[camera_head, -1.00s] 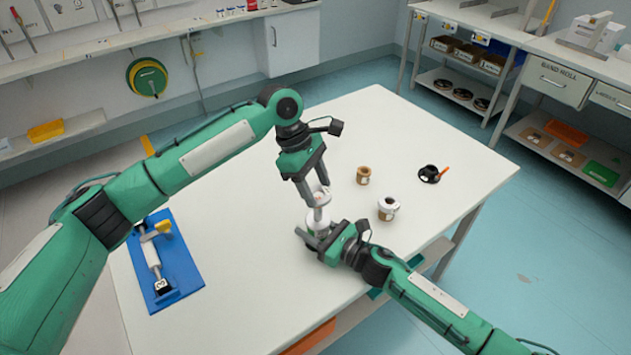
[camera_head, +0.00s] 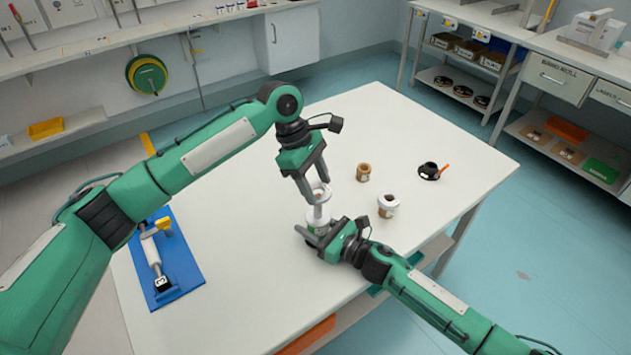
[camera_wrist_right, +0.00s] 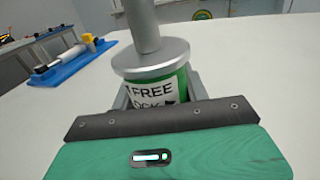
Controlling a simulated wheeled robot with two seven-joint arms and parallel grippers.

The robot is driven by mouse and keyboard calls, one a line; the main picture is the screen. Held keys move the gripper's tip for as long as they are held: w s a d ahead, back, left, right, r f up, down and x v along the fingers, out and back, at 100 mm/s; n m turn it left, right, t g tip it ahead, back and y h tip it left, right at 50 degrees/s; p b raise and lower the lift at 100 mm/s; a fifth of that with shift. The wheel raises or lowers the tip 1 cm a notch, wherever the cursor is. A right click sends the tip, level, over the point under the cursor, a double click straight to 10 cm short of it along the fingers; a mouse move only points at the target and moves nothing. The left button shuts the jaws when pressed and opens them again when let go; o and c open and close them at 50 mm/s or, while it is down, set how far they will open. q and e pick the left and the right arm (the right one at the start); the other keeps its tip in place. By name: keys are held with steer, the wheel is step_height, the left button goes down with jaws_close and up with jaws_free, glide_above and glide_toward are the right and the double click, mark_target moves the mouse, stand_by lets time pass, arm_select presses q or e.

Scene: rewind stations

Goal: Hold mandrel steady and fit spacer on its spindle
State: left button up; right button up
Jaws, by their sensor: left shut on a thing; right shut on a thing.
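The mandrel (camera_head: 316,226) stands upright near the table's front edge, with a white and green body under a grey flange. In the right wrist view its label (camera_wrist_right: 155,92) reads "FREE" above a partly hidden word. My right gripper (camera_head: 319,240) is shut on this body. The grey spindle (camera_wrist_right: 142,25) rises from the flange and leaves the top of that view. My left gripper (camera_head: 317,191), pointing down, is shut on a pale ring, seemingly the spacer (camera_head: 321,188), at the spindle's top. I cannot tell whether the ring is around the spindle or just above it.
A brown roll (camera_head: 363,173), a white-topped roll (camera_head: 387,206) and a black round part (camera_head: 429,171) with an orange piece stand to the right on the table (camera_head: 260,265). A blue board (camera_head: 178,270) with a roller lies at the left. The table between is clear.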

mark_target(316, 206)
arm_select(q)
steer(key=shift+f, duration=3.7)
steer(key=o, duration=1.1)
steer(key=shift+o, duration=0.2)
steer(key=v, duration=1.2)
arm_select(e)
steer(key=o, duration=1.2)
